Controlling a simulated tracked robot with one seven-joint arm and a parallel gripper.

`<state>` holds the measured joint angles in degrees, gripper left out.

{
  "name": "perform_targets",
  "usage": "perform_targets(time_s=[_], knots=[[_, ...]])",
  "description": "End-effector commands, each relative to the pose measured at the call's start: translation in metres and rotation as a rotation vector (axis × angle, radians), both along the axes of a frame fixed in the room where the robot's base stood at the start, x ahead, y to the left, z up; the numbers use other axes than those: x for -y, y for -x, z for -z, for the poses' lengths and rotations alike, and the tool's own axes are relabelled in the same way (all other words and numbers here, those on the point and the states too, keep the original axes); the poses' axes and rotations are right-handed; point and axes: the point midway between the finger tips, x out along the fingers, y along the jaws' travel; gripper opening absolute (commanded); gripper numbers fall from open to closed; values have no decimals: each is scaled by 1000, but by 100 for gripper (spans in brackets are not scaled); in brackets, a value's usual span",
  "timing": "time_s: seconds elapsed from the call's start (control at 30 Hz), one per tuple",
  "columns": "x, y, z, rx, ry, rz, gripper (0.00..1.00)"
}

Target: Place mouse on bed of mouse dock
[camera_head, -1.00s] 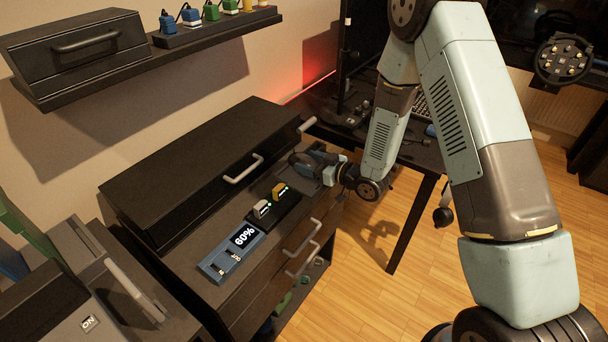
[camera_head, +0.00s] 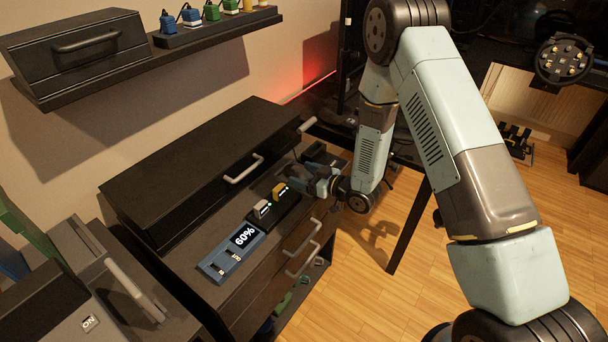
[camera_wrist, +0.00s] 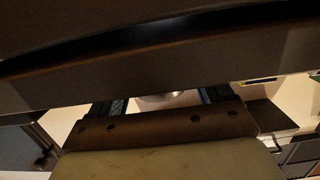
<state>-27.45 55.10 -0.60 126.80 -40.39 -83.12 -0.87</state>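My gripper (camera_head: 306,174) is low over the right end of the black cabinet top (camera_head: 180,236), just beyond a small black dock strip (camera_head: 284,208). In the wrist view my gripper's two dark fingers (camera_wrist: 165,104) stand apart. A small pale rounded shape (camera_wrist: 165,97) shows between them, touching neither; I cannot tell what it is. I cannot clearly make out the mouse or a mouse dock in either view.
A blue-grey panel reading 60% (camera_head: 232,254) lies left of the dock strip. A long black lidded box (camera_head: 205,165) with handles runs behind it. A wall shelf (camera_head: 215,28) carries several coloured blocks. A dark surface fills the top of the wrist view.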

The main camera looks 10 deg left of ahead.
Motion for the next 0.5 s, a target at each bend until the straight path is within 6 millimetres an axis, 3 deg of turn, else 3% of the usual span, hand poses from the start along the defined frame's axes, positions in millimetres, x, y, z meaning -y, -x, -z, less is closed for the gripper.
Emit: perform_targets(time_s=[0.13, 0.5], knots=[[0, 0, 0, 0, -1, 0, 94], [7, 2, -1, -1, 0, 2, 94]])
